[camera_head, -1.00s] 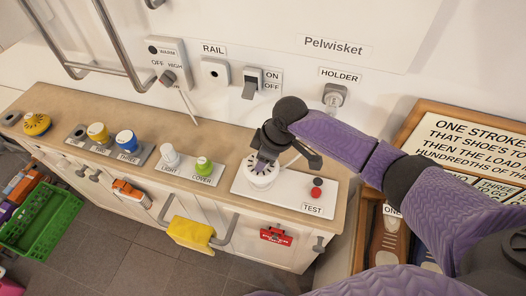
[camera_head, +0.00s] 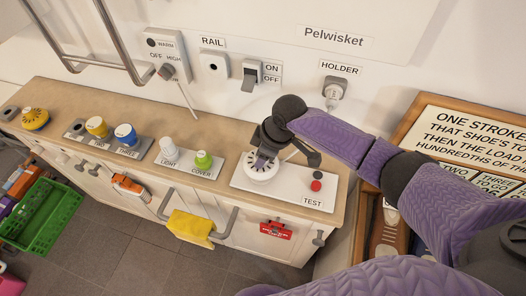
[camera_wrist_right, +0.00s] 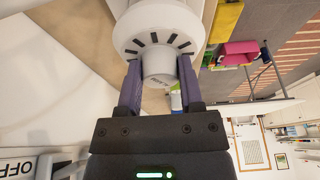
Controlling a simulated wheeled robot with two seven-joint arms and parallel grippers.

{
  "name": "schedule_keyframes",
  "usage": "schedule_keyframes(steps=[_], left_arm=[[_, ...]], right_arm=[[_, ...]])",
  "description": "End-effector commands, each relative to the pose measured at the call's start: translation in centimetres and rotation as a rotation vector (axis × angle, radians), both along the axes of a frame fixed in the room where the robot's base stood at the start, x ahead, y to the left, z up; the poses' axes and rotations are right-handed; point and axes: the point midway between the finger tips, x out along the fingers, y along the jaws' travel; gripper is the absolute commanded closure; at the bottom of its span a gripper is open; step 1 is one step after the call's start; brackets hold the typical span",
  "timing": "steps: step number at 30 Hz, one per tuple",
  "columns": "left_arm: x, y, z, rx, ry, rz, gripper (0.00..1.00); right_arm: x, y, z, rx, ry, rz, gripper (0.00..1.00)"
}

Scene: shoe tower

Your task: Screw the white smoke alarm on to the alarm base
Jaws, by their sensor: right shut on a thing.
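The white smoke alarm (camera_head: 261,170) is a round disc with dark slots, at the left part of the white TEST board (camera_head: 290,196) on the counter. My right gripper (camera_head: 268,155) comes down on it from above and is shut on it. In the right wrist view the alarm (camera_wrist_right: 158,32) shows its slots and a raised centre, with the fingers of my right gripper (camera_wrist_right: 158,85) on both sides of that centre. The alarm base is hidden under the alarm, so I cannot tell how tightly they meet. My left gripper is not in view.
On the board, a red button (camera_head: 316,186) sits right of the alarm. Left along the counter are a green cover (camera_head: 203,160), a white light (camera_head: 168,146), a blue cup (camera_head: 126,135) and a yellow alarm (camera_head: 35,118). A yellow cloth (camera_head: 190,228) hangs on the front handle.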

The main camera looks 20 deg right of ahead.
Motion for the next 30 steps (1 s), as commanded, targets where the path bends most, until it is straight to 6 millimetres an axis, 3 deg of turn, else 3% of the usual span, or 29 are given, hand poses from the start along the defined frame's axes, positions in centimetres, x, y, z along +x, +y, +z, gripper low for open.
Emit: schedule_keyframes(steps=[30], left_arm=[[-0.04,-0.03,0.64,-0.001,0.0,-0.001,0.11]], right_arm=[[0.03,0.03,0.07,0.001,0.0,-0.005,1.0]])
